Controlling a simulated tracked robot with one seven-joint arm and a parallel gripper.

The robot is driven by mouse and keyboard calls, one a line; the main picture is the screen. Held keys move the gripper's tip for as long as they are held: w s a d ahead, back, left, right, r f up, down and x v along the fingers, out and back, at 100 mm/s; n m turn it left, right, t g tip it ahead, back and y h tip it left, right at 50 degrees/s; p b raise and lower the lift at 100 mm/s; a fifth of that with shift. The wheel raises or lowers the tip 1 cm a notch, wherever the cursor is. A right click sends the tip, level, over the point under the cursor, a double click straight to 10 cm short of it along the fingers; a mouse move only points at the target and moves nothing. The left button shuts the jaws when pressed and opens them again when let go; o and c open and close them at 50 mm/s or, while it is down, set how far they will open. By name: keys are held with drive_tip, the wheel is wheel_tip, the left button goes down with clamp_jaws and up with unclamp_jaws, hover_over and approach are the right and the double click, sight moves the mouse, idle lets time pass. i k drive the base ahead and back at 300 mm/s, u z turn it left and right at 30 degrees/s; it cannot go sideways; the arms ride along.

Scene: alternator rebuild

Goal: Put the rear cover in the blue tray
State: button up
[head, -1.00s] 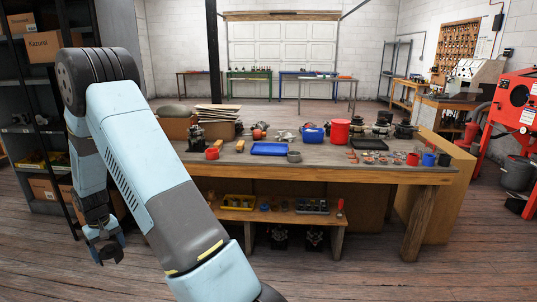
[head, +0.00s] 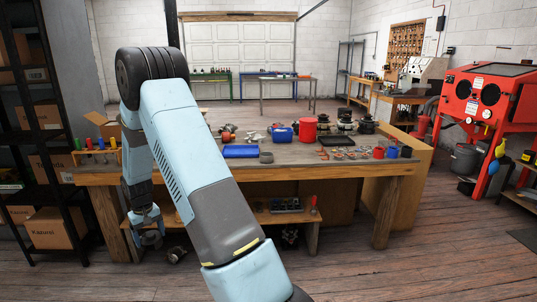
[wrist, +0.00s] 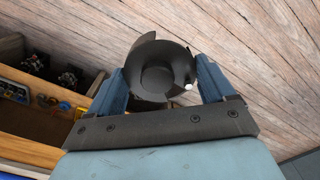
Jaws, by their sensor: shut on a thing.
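The rear cover (wrist: 160,72) is a dark, round, cup-like part with a cut-out rim. In the wrist view it sits between the two blue fingers of my gripper (wrist: 160,85), which is shut on it. In the head view my gripper (head: 148,236) hangs low in front of the bench's left end; the cover is hard to make out there. The blue tray (head: 240,152) lies on the workbench top, up and to the right of my gripper. My arm hides part of the bench left of the tray.
The wooden workbench (head: 340,171) holds a red canister (head: 308,129), a blue box (head: 282,134), a grey cup (head: 266,157) and small parts close to the tray. Its lower shelf holds bins. A dark rack (head: 50,190) stands left. Open floor lies in front.

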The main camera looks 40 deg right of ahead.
sight(241, 151)
drive_tip(key=u, duration=0.5)
drive_tip(key=i, duration=0.2)
drive_tip(key=z, duration=1.85)
drive_tip(key=i, duration=0.9)
drive_tip(key=u, duration=0.5)
